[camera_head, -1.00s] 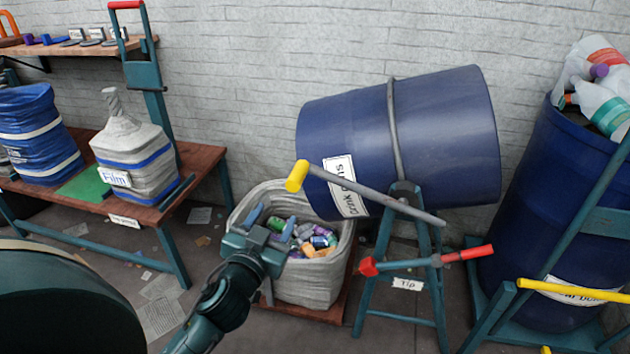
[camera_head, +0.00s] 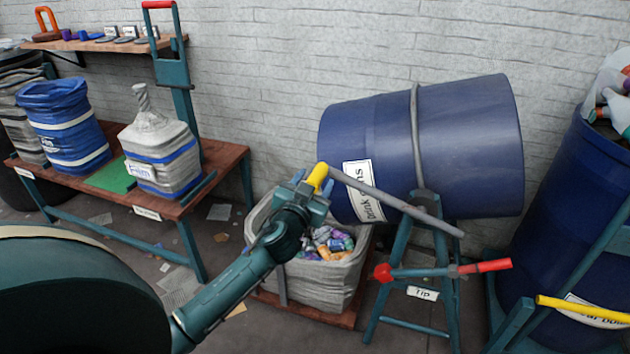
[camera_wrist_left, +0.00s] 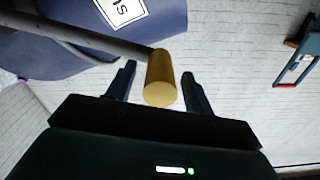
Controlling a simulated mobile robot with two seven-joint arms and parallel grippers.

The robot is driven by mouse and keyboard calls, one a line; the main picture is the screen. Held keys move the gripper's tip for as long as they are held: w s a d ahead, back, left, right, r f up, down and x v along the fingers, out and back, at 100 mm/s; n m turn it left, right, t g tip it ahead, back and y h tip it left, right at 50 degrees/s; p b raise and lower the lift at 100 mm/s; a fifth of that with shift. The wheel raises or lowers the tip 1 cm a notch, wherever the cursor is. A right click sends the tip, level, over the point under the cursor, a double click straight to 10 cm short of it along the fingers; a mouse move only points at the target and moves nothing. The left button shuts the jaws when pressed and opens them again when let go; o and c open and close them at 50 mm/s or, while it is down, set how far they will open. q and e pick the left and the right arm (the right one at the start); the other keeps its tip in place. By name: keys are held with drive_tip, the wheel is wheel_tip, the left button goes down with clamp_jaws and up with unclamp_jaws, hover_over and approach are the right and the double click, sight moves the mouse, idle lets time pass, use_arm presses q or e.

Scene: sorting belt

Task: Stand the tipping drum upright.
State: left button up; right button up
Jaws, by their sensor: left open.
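The blue tipping drum (camera_head: 462,150) lies tilted on a teal stand, its mouth end low to the left above a grey sack. A grey lever bar (camera_head: 395,203) with a yellow grip (camera_head: 317,176) runs across its front. My left gripper (camera_head: 311,190) is open at the yellow grip. In the left wrist view the yellow grip (camera_wrist_left: 160,80) stands between the two open fingers (camera_wrist_left: 159,82), with a gap on each side. The drum (camera_wrist_left: 60,45) shows behind it. A red-handled latch (camera_head: 486,266) sits on the stand beside the "Tip" label (camera_head: 423,293). My right gripper is not in view.
The grey sack (camera_head: 318,284) of cans stands under the drum's mouth. A bench (camera_head: 222,158) with a blue sack and a "Film" bale (camera_head: 162,150) is at left. Another blue drum (camera_head: 560,200) with a yellow-handled frame stands close at right. A wall is behind.

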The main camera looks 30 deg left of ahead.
use_arm(q)
drive_tip(key=shift+w+a, duration=0.1)
drive_tip(key=shift+w, duration=0.35)
clamp_jaws()
idle(0.3)
